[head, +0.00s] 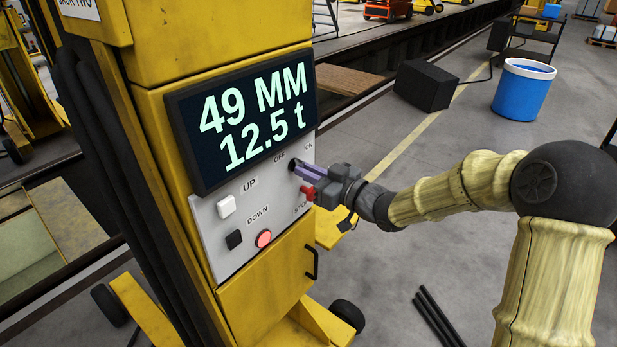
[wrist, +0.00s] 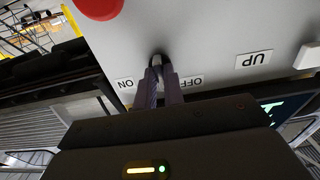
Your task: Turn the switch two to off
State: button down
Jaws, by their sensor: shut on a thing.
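A dark rotary switch (head: 292,164) sits on the grey control panel (head: 207,242) of the yellow jack, below the display, between the labels OFF and ON. My gripper (head: 301,169) reaches it from the right, with its purple fingers shut on the switch. In the wrist view the knob (wrist: 158,59) shows between the fingertips (wrist: 160,73), with ON at the left and OFF at the right of them. The fingers cover most of the knob, so I cannot tell its exact angle. No number two is readable by the switch.
The display (head: 245,118) reads 49 MM and 12.5 t. A red stop button (head: 307,192) is just below my gripper. The white UP button (head: 226,206), black DOWN button (head: 234,240) and a red lamp (head: 264,238) are lower left.

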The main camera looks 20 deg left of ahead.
jog(key=shift+f, duration=0.1)
jog(key=c, duration=1.5)
grip_release()
jog(key=shift+d, duration=0.1)
jog(key=b+v, duration=0.2)
jog(key=v, duration=1.5)
jog(key=shift+s+d, duration=0.1)
jog(key=shift+d, duration=0.05)
